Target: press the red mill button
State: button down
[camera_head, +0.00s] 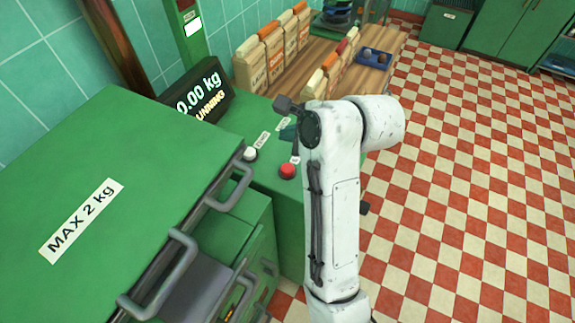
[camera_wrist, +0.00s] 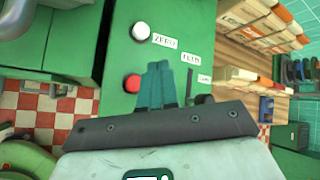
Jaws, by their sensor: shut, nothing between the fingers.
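The red button (camera_head: 288,171) is on the green panel top, near its front edge in the head view. It also shows in the wrist view (camera_wrist: 133,84), just left of my fingers. My gripper (camera_wrist: 162,68) is shut and empty, its teal fingers together over the panel. In the wrist view the fingertips are beside the red button, not over it. In the head view my white arm hides part of the panel, and only a little of the gripper shows beyond the buttons. Its height above the panel is hard to tell.
A white button (camera_head: 249,154) labelled ZERO sits left of the red one. A display (camera_head: 196,96) reads 0.00 kg and RUNNING. A green cabinet (camera_head: 120,190) marked MAX 2 kg, with grey handles, stands at left. Several bags (camera_head: 270,55) stand on a wooden surface behind. Checkered floor is open at right.

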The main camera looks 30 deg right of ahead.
aim_at(290, 171)
jog(key=shift+f+b, duration=3.5)
jog(key=shift+f, duration=0.85)
jog(key=shift+f+b, duration=0.35)
jog(key=shift+b, duration=0.2)
jog(key=shift+f+b, duration=0.5)
jog(key=shift+r, duration=0.1)
jog(key=shift+r+p, duration=0.65)
jog(key=shift+r, duration=0.15)
jog(key=shift+r, duration=0.15)
jog(key=shift+r+p, duration=2)
jog(key=shift+r, duration=0.4)
